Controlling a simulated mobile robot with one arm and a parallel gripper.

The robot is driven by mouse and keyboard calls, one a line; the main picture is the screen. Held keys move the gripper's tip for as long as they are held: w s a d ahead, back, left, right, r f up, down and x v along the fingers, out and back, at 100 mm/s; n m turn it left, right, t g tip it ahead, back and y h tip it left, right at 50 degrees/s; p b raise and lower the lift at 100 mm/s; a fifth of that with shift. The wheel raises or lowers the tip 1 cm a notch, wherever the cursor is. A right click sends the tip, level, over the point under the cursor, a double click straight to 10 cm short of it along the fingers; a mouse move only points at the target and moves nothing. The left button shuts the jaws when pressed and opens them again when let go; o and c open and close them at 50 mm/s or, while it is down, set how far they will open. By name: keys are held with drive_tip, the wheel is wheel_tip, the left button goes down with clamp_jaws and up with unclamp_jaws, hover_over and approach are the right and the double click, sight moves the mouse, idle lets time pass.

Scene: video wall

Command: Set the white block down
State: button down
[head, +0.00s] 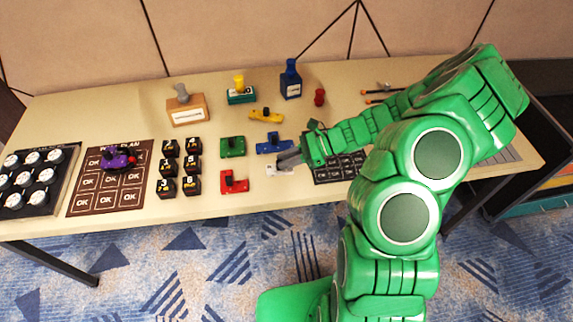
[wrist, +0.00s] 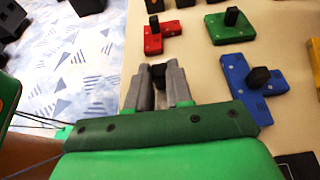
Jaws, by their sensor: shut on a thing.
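The white block (head: 283,170) is at the tip of my gripper (head: 280,160) in the head view, low over or on the table near its front edge; I cannot tell if it touches. In the wrist view my gripper (wrist: 158,80) is shut on the block's dark knob, which shows between the fingertips. The block's pale body is mostly hidden there by the fingers and blends with the table.
A red block (head: 234,182), a green block (head: 232,147), a blue block (head: 273,145) and a yellow block (head: 265,116) lie around the gripper. A dark card (head: 340,166) lies to the right. The table (head: 330,80) has free room at the back.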

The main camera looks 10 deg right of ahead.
drive_tip(key=shift+w+a+f, duration=0.1)
drive_tip(key=shift+w+f, duration=0.15)
drive_tip(key=shift+f, duration=1.55)
drive_tip(key=shift+f, duration=0.15)
drive_tip(key=c, duration=1)
unclamp_jaws()
